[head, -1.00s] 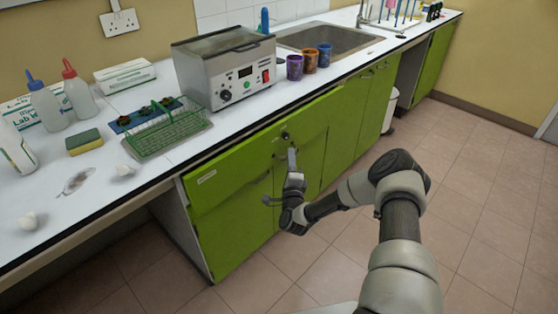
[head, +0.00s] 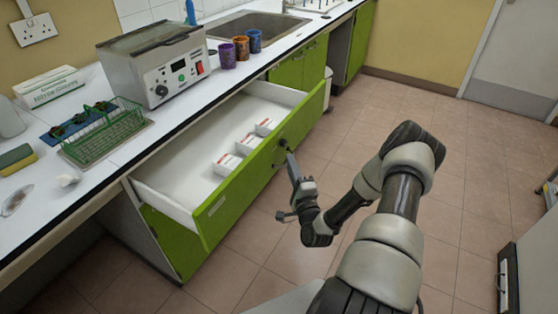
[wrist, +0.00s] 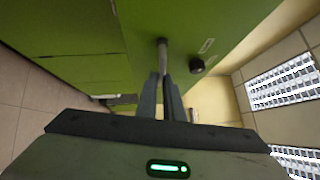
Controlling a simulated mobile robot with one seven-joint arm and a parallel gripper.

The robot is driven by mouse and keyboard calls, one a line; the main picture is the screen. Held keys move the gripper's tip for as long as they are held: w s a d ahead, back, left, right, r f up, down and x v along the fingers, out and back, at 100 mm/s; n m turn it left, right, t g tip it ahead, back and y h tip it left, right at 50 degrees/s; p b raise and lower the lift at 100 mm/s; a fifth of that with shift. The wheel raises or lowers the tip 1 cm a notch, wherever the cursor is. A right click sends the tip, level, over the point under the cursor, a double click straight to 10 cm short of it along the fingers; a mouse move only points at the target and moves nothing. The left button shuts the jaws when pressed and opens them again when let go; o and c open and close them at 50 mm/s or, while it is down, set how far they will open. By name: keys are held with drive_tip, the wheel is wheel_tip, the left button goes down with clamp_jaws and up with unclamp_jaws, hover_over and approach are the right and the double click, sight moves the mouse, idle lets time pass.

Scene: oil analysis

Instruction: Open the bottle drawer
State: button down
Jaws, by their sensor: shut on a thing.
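The green-fronted drawer (head: 240,196) is pulled far out from under the white worktop, showing its white inside. Its front carries a small pale label (head: 216,206). Several small white boxes (head: 247,146) with red-marked labels stand in it. My gripper (head: 290,158) is at the outside of the drawer front, near its right part. In the wrist view, my gripper (wrist: 164,82) is shut on the drawer's metal handle (wrist: 162,52), with a dark round knob (wrist: 196,65) beside it. The fingers partly hide the handle.
A metal water bath (head: 160,65), a green wire basket (head: 102,130) and several mugs (head: 241,47) stand on the worktop. A grey cabinet (head: 530,262) is at the lower right. Tiled floor (head: 450,140) lies clear between the counter and the door.

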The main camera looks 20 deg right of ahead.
drive_tip(key=shift+s+d, duration=0.3)
drive_tip(key=shift+s, duration=0.25)
drive_tip(key=c, duration=1.9)
unclamp_jaws()
drive_tip(key=p+v, duration=0.1)
drive_tip(key=v, duration=1.6)
drive_tip(key=shift+s+p, duration=0.2)
drive_tip(key=shift+p, duration=0.1)
drive_tip(key=shift+d+r, duration=0.1)
